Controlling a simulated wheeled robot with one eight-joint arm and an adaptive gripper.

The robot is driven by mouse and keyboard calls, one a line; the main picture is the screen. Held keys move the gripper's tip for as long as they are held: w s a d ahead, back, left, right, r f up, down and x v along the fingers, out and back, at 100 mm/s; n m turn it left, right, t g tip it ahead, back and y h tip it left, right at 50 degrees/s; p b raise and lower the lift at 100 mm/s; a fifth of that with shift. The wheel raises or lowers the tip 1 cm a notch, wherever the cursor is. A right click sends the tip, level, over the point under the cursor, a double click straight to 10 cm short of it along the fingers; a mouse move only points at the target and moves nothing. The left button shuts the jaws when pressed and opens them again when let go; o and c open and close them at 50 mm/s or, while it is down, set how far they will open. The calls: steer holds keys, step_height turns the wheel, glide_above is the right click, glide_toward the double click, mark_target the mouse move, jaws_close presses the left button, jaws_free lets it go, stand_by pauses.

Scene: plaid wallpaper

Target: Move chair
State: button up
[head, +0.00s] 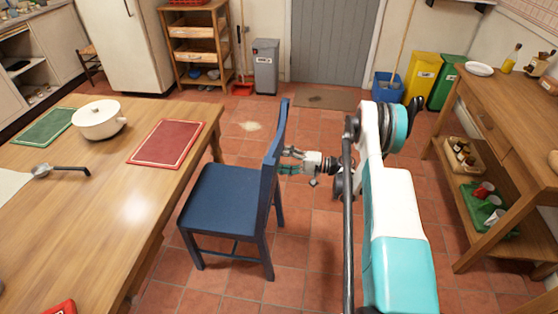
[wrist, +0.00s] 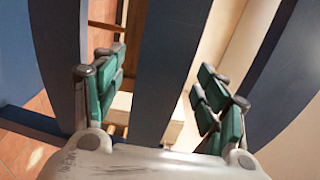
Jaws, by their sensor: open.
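A blue chair (head: 222,200) stands upright on the tiled floor, its seat beside the right edge of the wooden table and its backrest to the right. My gripper (head: 286,161) is at the right side of the backrest. In the wrist view my gripper (wrist: 155,95) is open. Its two green-padded fingers lie on either side of a vertical blue backrest slat (wrist: 170,65), with visible gaps on both sides. The fingertips in the head view are partly hidden by the chair back.
The wooden table (head: 185,196) holds a white pot (head: 99,119), a red mat (head: 167,144) and a ladle (head: 60,171). A wooden workbench (head: 500,105) stands at the right. Bins (head: 265,66) and a shelf (head: 197,47) line the back. Floor between chair and workbench is clear, apart from my arm.

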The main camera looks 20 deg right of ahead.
steer(key=shift+x, duration=0.95)
steer(key=shift+c, duration=0.6)
jaws_close()
steer(key=shift+s+f, duration=0.1)
steer(key=shift+f, duration=0.2)
steer(key=shift+a, duration=0.1)
